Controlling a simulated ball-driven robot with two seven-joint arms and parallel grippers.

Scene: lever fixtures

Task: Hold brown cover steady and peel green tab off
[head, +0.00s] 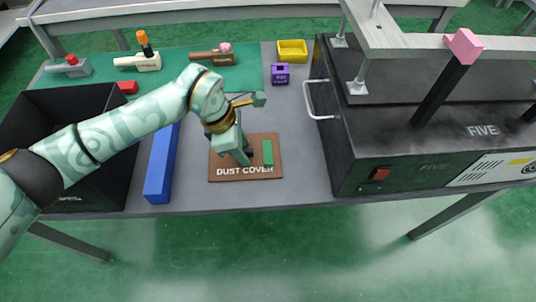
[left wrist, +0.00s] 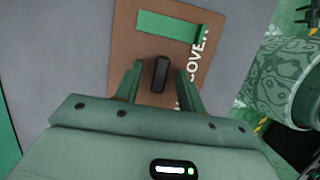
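The brown cover (head: 225,172) is a flat plate lettered "DUST COVER", lying on the grey table. The green tab (head: 268,152) is a narrow strip on the cover's right half. It also shows in the left wrist view (left wrist: 170,27), near the top of the cover (left wrist: 125,45). A dark upright knob (left wrist: 160,75) stands on the cover. My left gripper (head: 242,155) is low over the cover, left of the tab. In the left wrist view its two fingers (left wrist: 161,78) are apart, one on each side of the knob, with gaps showing. My right gripper is out of view.
A blue bar (head: 162,165) and a black open bin (head: 65,110) lie to the left. A large black machine (head: 400,130) with a handle stands on the right. Purple (head: 280,74) and yellow (head: 292,50) boxes sit behind. Bare table lies right of the cover.

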